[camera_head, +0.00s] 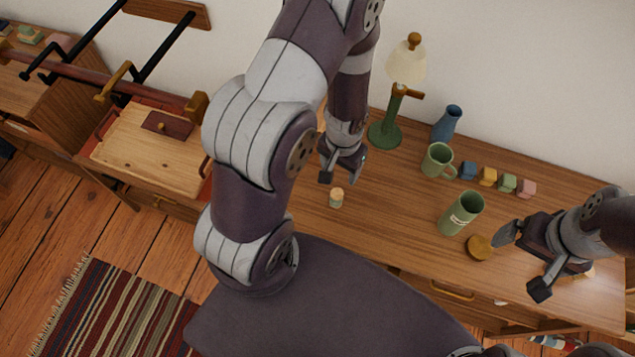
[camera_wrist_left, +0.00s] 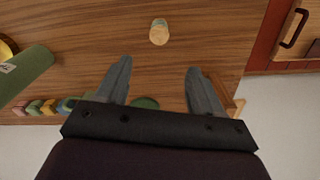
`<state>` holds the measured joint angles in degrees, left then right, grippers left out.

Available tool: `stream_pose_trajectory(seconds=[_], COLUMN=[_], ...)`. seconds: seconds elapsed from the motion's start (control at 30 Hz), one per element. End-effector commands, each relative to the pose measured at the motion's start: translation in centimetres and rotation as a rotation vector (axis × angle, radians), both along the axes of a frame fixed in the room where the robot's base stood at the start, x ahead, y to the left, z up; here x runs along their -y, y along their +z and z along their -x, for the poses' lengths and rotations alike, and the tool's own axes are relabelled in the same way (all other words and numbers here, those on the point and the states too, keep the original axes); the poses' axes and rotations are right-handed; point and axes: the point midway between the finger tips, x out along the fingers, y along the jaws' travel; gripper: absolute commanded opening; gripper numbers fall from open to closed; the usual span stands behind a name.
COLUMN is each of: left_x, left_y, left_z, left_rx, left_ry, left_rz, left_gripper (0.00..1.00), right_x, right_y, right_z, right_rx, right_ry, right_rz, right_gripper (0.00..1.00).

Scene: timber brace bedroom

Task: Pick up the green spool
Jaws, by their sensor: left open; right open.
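The green spool (camera_head: 336,197) is small, with a pale wooden top and a greenish side, and stands on the wooden desk (camera_head: 400,225). It also shows in the left wrist view (camera_wrist_left: 159,32), ahead of the fingertips and roughly centred between them. My left gripper (camera_head: 341,172) is open and empty, just behind the spool in the head view and apart from it. Its two fingers (camera_wrist_left: 159,68) are spread wide in the wrist view. My right gripper (camera_head: 522,262) is open over the right part of the desk, far from the spool, near a round wooden lid (camera_head: 479,247).
A green lamp (camera_head: 385,134), blue vase (camera_head: 447,124), green mug (camera_head: 437,160), green canister (camera_head: 460,214) and several coloured blocks (camera_head: 488,176) stand to the right of the spool. The desk around the spool is clear. A wooden cabinet (camera_head: 150,150) stands at left.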

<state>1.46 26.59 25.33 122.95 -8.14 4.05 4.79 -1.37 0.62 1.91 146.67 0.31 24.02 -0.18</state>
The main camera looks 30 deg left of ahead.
Motion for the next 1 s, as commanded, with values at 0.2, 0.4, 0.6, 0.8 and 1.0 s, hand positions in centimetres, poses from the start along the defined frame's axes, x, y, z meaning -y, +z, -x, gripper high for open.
stream_pose_trajectory(seconds=[0.2,0.4,0.6,0.8,1.0], left_x=[0.0,0.0,-0.5,-0.6,-0.6], left_y=[-8.1,-11.1,-14.0,-16.5,-16.5], left_z=[0.6,0.5,0.4,0.3,0.3], left_rx=[-0.019,-0.018,-0.020,-0.019,-0.019], left_ry=[-0.004,-0.003,-0.003,-0.003,-0.003], left_rz=[0.011,0.010,0.010,0.010,0.010], left_gripper=[0.67,0.67,0.67,0.67,0.67], right_x=[0.1,0.1,0.1,0.1,0.1], right_y=[-2.7,-3.9,-4.3,-4.7,-4.7], right_z=[0.0,0.0,0.0,0.0,0.0], right_rx=[0.000,0.000,0.000,0.000,0.000], right_ry=[-0.001,-0.001,-0.001,-0.001,-0.001], right_rz=[0.000,0.000,0.000,0.000,0.000], right_gripper=[0.98,0.98,0.98,0.98,0.98])
